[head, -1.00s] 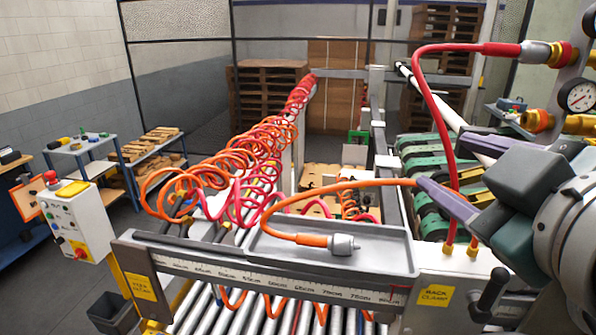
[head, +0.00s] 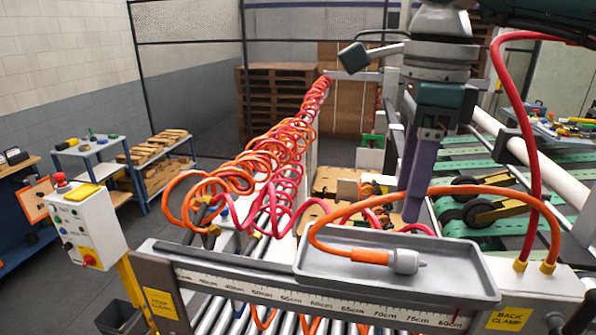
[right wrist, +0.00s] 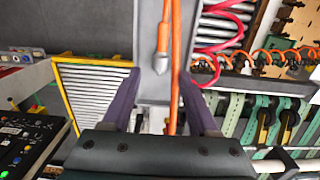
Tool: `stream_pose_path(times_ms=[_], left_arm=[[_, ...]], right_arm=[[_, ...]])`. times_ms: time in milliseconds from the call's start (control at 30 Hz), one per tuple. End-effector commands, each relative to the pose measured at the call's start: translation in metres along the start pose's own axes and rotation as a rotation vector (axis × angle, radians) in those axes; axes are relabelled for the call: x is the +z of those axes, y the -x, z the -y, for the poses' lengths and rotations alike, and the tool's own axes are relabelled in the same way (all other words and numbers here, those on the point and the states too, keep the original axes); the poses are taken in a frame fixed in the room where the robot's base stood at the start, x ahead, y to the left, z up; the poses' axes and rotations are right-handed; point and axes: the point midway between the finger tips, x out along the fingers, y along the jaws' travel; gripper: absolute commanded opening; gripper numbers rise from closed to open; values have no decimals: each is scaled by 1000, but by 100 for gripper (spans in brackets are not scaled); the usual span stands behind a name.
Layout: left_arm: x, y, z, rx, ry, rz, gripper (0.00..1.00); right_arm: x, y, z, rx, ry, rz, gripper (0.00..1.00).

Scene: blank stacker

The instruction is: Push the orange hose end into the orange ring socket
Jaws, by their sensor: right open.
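The orange hose (head: 480,190) rises from a brass base at the right and arcs over to its end in the grey tray. The hose end has an orange collar (head: 370,257) and a grey metal plug (head: 403,262), lying on its side and pointing right. My right gripper (head: 412,208) hangs fingers down over the tray's back edge, next to the hose arc. In the right wrist view its purple fingers (right wrist: 160,74) are open, with the hose (right wrist: 175,65) and plug (right wrist: 162,62) showing in the gap. The orange ring socket and my left gripper are not in view.
The grey tray (head: 450,285) has a raised rim and sits behind a ruler rail (head: 290,298). A red hose (head: 520,120) stands at the right. Coiled red and orange hoses (head: 270,165) hang left of the tray. A control box (head: 88,225) stands at far left.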

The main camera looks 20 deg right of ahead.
Motion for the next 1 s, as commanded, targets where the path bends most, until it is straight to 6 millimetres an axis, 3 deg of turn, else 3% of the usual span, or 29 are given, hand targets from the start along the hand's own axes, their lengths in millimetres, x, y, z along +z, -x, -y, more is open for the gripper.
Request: stream_pose_path(times_ms=[367, 1000], left_arm=[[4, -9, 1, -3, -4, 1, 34], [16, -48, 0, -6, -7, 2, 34]], right_arm=[[-7, -12, 3, -5, -5, -29, 60], [-8, -70, 3, -5, -5, -27, 60]])
